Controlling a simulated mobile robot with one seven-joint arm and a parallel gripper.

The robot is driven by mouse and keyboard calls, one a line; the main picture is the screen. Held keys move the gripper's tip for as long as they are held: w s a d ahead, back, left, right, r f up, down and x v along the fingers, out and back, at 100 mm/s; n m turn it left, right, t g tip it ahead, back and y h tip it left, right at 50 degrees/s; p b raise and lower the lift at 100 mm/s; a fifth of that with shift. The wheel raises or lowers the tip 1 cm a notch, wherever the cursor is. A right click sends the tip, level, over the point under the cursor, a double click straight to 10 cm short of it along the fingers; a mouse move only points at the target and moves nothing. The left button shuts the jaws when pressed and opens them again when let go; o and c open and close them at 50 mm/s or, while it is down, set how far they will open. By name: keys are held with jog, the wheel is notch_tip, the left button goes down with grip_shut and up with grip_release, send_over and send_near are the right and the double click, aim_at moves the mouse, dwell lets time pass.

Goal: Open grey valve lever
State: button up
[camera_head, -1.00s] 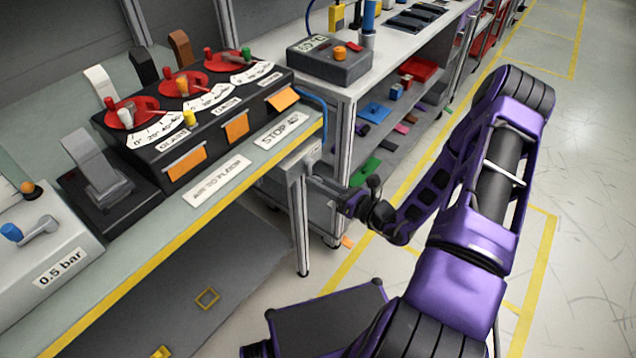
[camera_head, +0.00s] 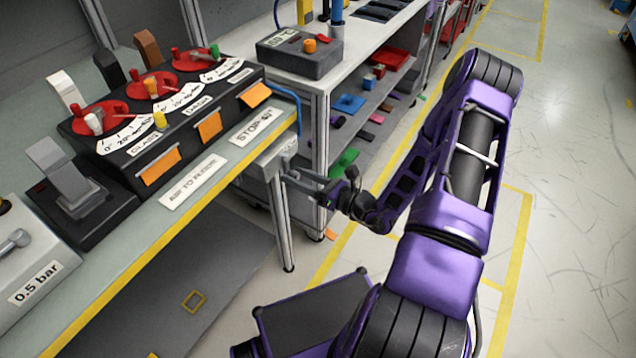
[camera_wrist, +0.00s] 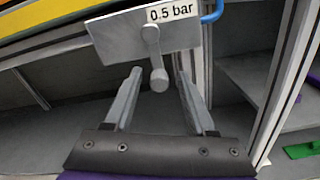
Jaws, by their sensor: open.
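A grey valve box labelled "0.5 bar" (camera_wrist: 120,36) shows in the wrist view, with a grey lever (camera_wrist: 155,60) hanging down from its front. The box (camera_head: 268,160) also shows in the head view under the bench's right end, its lever too small to make out. My gripper (camera_wrist: 158,74) is open and empty, its two fingers pointing at the box, one on each side of the lever's lower end. I cannot tell whether a finger touches it. In the head view my gripper (camera_head: 298,178) is just right of the box.
Another "0.5 bar" box (camera_head: 40,265) with a grey lever stands at the bench's left. The bench's yellow edge (camera_head: 190,215) runs above the gripper's left. Shelves with coloured parts (camera_head: 350,105) stand behind. A bench leg (camera_head: 282,230) is close; floor to the right is clear.

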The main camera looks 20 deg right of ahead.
jog(key=v, duration=1.7)
jog(key=shift+p, duration=0.45)
